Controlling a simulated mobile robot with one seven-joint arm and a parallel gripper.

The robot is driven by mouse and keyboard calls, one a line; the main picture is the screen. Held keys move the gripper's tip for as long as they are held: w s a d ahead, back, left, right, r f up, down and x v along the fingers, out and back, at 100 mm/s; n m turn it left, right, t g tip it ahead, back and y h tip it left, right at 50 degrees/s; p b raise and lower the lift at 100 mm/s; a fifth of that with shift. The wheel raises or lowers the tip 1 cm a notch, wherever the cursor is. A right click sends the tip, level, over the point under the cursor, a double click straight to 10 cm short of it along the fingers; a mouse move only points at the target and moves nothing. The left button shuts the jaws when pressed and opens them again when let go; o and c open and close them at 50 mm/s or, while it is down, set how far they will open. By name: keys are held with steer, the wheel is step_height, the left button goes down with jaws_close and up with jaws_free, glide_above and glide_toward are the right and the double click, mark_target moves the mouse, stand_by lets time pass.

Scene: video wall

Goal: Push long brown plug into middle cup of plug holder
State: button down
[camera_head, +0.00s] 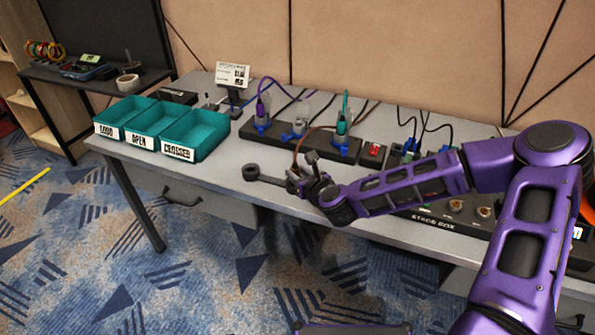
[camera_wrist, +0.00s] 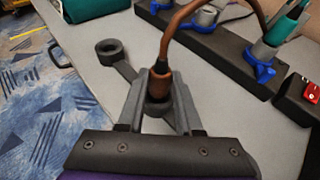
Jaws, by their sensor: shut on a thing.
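The long brown plug (camera_wrist: 160,84) is upright between the two fingers of my gripper (camera_wrist: 157,98), which is shut on it. Its brown cable (camera_wrist: 182,16) arches up from the top; the cable also shows in the head view (camera_head: 299,143). The dark grey plug holder lies on the table under my gripper. Its left cup (camera_wrist: 111,50) is empty and also shows in the head view (camera_head: 250,172). The plug's lower end is at a dark round cup (camera_wrist: 158,107) between my fingers. I cannot tell how deep it sits. My gripper (camera_head: 304,180) partly hides the holder.
A black power strip with blue sockets (camera_head: 262,131) runs behind, bearing several plugs and cables. Teal trays (camera_head: 208,139) stand at the left. A red switch (camera_head: 374,149) and a black stage box (camera_head: 433,222) are to the right. Grey table is clear around the left cup.

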stand_by(0.3)
steer(key=c, duration=0.5)
jaws_free()
